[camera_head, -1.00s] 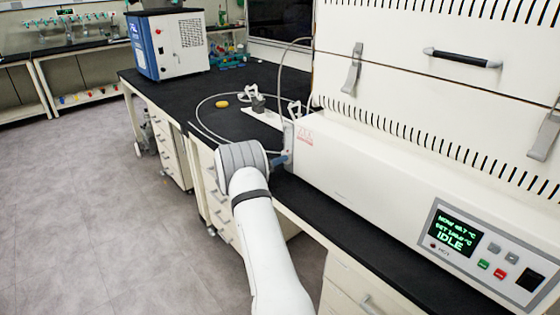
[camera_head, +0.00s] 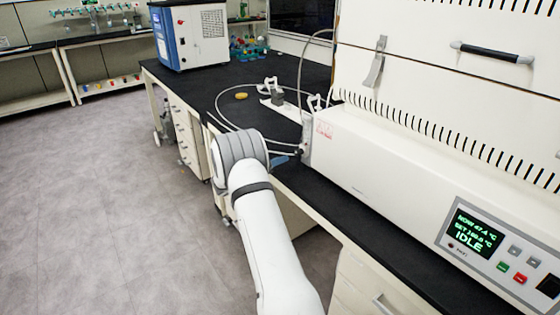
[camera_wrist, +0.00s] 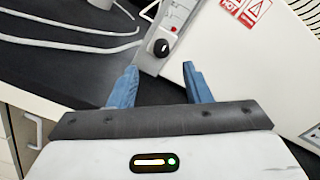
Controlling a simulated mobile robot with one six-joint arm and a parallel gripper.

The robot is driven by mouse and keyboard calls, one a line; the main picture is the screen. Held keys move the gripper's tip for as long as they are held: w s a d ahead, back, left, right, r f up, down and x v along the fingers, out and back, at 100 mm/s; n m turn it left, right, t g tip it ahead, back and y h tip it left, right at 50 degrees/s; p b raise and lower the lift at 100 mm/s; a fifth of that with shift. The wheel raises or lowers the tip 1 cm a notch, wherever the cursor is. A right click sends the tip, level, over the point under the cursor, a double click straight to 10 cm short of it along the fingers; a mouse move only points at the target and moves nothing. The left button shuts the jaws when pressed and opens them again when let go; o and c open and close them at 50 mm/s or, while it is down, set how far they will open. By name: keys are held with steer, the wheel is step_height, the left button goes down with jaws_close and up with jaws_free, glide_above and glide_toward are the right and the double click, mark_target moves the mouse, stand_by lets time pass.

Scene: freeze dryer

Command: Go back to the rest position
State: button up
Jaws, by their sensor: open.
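My gripper (camera_wrist: 160,88) is open and empty in the wrist view, its two blue fingers apart. It points toward the side of the white machine, where a black knob (camera_wrist: 161,47) sits on a grey panel. In the head view my white arm reaches up from the bottom, and a blue finger (camera_head: 279,160) shows past the wrist, over the black bench's front edge. The rest of the gripper is hidden there behind the wrist. The white machine (camera_head: 385,160) stands close on the right, its display reading IDLE.
Grey hoses (camera_head: 222,118) loop over the black bench (camera_head: 205,88) near the machine's side. A yellow object (camera_head: 241,96) and a clamp-like fitting (camera_head: 272,90) lie there. A blue and white box (camera_head: 190,35) stands behind. The grey floor (camera_head: 90,200) at left is clear.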

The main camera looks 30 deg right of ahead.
stand_by(0.3)
steer(key=s+a+r+m+g+y+p, duration=0.1)
steer(key=s+a+r+m+y, duration=0.4)
steer(key=s, duration=0.3)
steer(key=s+a+r+m+g+y+p, duration=0.1)
steer(key=s+a+r+m+g+y, duration=0.15)
steer(key=s+a+r+m, duration=0.55)
steer(key=s+a+r+m+t+y+p, duration=0.1)
steer(key=s+a+m+t+y, duration=0.1)
steer(key=s+a+m+y, duration=0.3)
steer(key=s+a+r+m+t+y+p, duration=0.1)
steer(key=s+a+m+y, duration=0.4)
steer(key=s+a, duration=0.8)
steer(key=s+m+t+p, duration=0.1)
steer(key=s+m, duration=0.1)
steer(key=s, duration=0.2)
steer(key=shift+a+m, duration=0.25)
steer(key=shift+m, duration=0.15)
steer(key=shift+t+y, duration=0.25)
steer(key=shift+c, duration=0.8)
